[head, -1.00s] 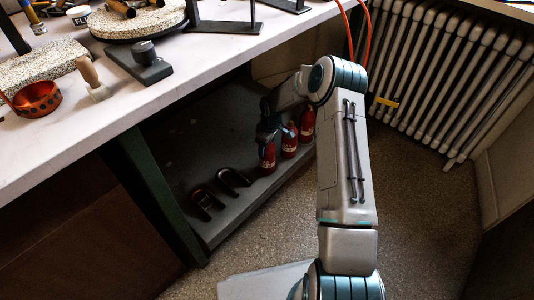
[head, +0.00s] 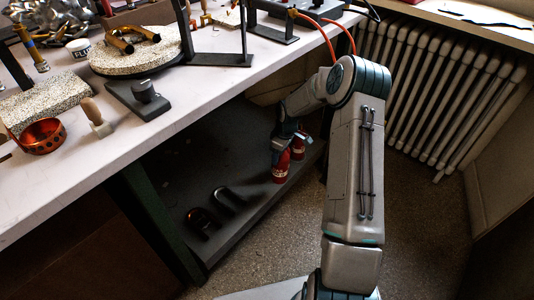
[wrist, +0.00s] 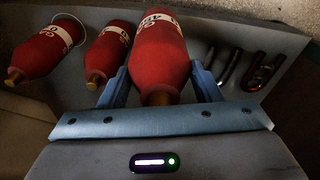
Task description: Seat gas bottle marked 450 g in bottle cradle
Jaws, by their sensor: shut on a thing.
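My gripper (wrist: 163,88) is shut on a red gas bottle (wrist: 158,55). The bottle has a brass-coloured end and a white label band with partly readable lettering that seems to start with 45. In the head view my gripper (head: 282,150) points down over this bottle (head: 281,171), at the shelf below the bench. I cannot tell whether its base touches the shelf. Two more red bottles, a middle one (wrist: 109,52) and a left one (wrist: 45,52), stand beside it in the wrist view. I cannot identify the bottle cradle with certainty.
Dark curved shackle-like pieces (head: 203,221) lie on the shelf (head: 215,178) left of the bottles. The bench top (head: 70,190) overhangs it. A radiator (head: 440,100) is at right.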

